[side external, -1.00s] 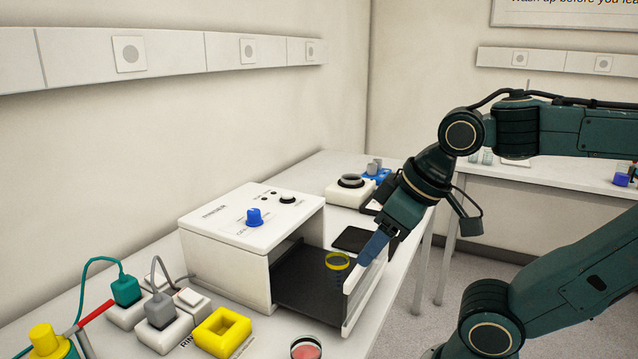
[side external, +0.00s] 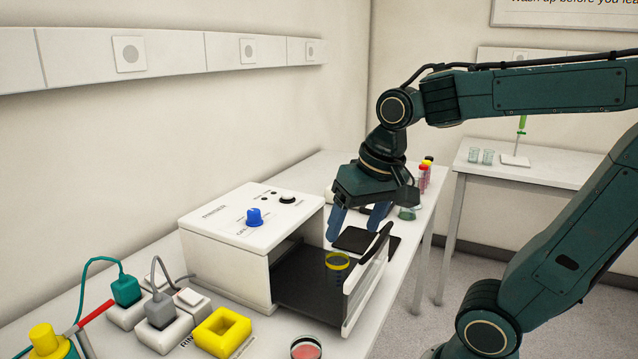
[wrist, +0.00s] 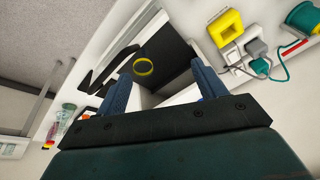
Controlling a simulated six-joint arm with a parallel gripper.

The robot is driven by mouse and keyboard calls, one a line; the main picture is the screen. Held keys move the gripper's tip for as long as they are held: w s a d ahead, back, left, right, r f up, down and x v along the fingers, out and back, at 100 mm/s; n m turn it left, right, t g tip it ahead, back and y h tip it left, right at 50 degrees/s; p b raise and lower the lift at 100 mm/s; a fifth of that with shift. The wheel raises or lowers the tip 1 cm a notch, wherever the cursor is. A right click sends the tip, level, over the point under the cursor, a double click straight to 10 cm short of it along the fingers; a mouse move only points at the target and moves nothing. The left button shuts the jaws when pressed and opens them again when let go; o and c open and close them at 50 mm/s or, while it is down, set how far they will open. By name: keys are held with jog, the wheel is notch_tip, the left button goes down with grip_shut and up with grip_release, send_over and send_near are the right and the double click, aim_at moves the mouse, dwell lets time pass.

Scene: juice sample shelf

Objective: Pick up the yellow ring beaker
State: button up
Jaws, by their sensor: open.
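The yellow ring beaker (side external: 337,262) is a dark, see-through beaker with a yellow rim. It stands upright on the dark floor of the white box-like device, near its open door. In the wrist view its yellow ring (wrist: 143,67) shows ahead, between the lines of the two fingers. My gripper (side external: 352,228) points down, above and behind the beaker, near the device's right rear corner. The blue fingers are apart with nothing between them; they also show in the wrist view (wrist: 160,85).
The white device (side external: 225,240) has a blue knob on top, and its open door (side external: 365,285) stands right of the beaker. A yellow square holder (side external: 221,332) and a dish with pink contents (side external: 306,348) are in front. A black pad (side external: 352,240) lies behind the beaker.

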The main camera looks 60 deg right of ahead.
aim_at(337, 270)
jog(key=w+d+f+m+g, duration=0.3)
jog(key=w+d+f+m, duration=0.1)
jog(key=w+d+m, duration=0.3)
jog(key=shift+d+m, duration=0.8)
jog(key=shift+m, duration=0.6)
jog(key=shift+f, duration=0.1)
jog(key=shift+f, duration=4.25)
jog(key=shift+f, duration=0.1)
jog(key=shift+a+f, duration=0.15)
jog(key=shift+f, duration=2.35)
jog(key=c, duration=1.1)
